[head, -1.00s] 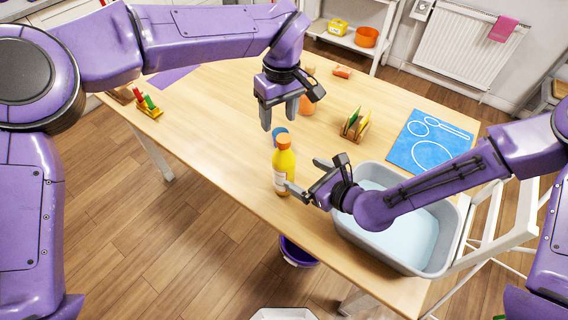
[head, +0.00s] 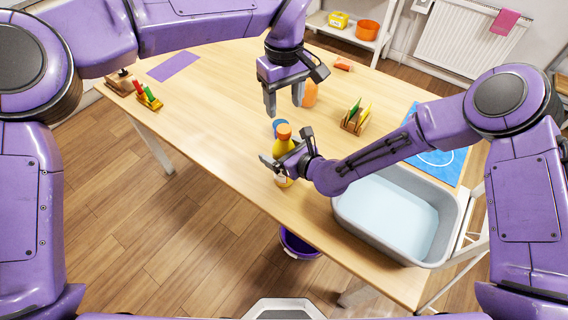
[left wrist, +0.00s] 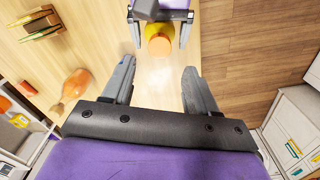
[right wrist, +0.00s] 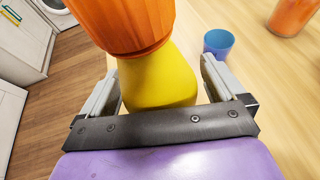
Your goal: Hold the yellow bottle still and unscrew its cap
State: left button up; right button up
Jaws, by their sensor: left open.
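The yellow bottle (head: 283,147) stands upright near the table's front edge, with its orange cap (head: 284,131) on top. My right gripper (head: 281,158) is at the bottle's body, below the cap. In the right wrist view the yellow body (right wrist: 160,80) is between its open fingers, with a narrow gap at the right finger; the cap (right wrist: 120,22) looms close. My left gripper (head: 284,108) is open and empty, pointing down above the table, behind and higher than the bottle.
A blue cup (head: 279,126) stands just behind the bottle. An orange bottle-like object (head: 310,95) is beside my left gripper. A grey basin (head: 345,222) is at the right, and a wooden rack (head: 354,122) stands behind it. The table's left middle is clear.

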aim_at(284, 128)
pick_arm(q)
jog(key=shift+w, duration=0.1)
pick_arm(e)
jog(key=c, duration=1.5)
grip_shut()
pick_arm(q)
jog(key=m, duration=0.4)
jog(key=shift+f, duration=0.1)
jog(key=shift+f+m, duration=0.3)
jog(key=shift+f, duration=0.05)
notch_tip(284, 128, down, 7)
jog(key=shift+f, duration=0.15)
pick_arm(e)
jog(key=shift+w, duration=0.1)
pick_arm(q)
jog(key=shift+c, duration=0.3)
